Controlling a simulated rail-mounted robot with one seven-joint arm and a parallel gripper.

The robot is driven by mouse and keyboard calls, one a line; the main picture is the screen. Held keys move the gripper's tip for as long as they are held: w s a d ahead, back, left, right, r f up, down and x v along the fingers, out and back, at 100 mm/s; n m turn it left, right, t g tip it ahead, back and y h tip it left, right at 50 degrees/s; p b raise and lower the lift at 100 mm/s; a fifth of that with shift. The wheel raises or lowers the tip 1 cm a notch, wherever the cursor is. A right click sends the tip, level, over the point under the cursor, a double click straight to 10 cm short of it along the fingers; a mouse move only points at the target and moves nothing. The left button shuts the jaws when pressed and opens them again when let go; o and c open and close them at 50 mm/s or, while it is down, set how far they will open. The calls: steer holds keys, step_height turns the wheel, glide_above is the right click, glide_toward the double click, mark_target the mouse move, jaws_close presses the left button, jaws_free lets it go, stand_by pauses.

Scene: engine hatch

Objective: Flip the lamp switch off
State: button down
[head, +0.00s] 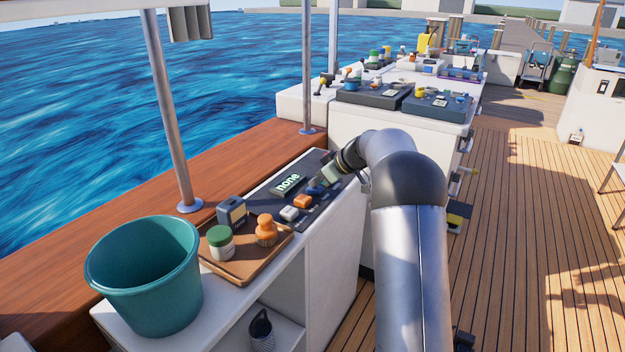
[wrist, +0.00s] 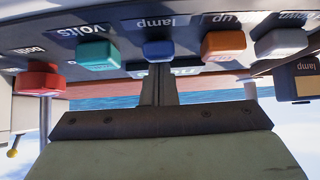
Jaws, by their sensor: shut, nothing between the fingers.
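The lamp switch is a blue rocker (wrist: 158,50) on a dark control panel (head: 263,196). In the wrist view the panel appears upside down, with a "lamp" label (wrist: 155,22) beside the rocker. My gripper (wrist: 159,68) is shut and empty, its fingertips right at the edge of the blue rocker. I cannot tell whether they touch it. In the head view my gripper (head: 318,182) hangs over the panel, close to the blue rocker (head: 314,188) and partly hiding it. The rocker's on or off position is not clear.
An orange rocker (wrist: 223,44) and a white rocker (wrist: 280,42) lie on one side of the blue one, a teal (wrist: 98,54) and a red one (wrist: 38,82) on the other. A display (head: 288,183) reads "none". A tray (head: 262,259) and teal bucket (head: 146,285) stand nearer.

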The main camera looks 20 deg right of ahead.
steer(key=shift+d+f, duration=0.15)
steer(key=shift+f, duration=0.2)
steer(key=shift+w+a+r, duration=0.25)
steer(key=shift+w+a, duration=0.1)
steer(key=shift+w, duration=0.1)
steer(key=shift+r, duration=0.2)
steer(key=shift+a+r+p, duration=0.1)
steer(key=shift+r+p, duration=0.25)
steer(key=shift+p, duration=0.1)
steer(key=r, duration=0.1)
steer(key=r+p, duration=0.1)
steer(key=r, duration=0.1)
steer(key=shift+w+a+p, duration=0.2)
steer(key=shift+w+p, duration=0.05)
steer(key=shift+p, duration=0.15)
steer(key=w+a+r+v, duration=0.1)
steer(key=v, duration=0.8)
steer(key=shift+d+r+p, duration=0.15)
steer(key=shift+r+p, duration=0.25)
steer(key=shift+r, duration=0.1)
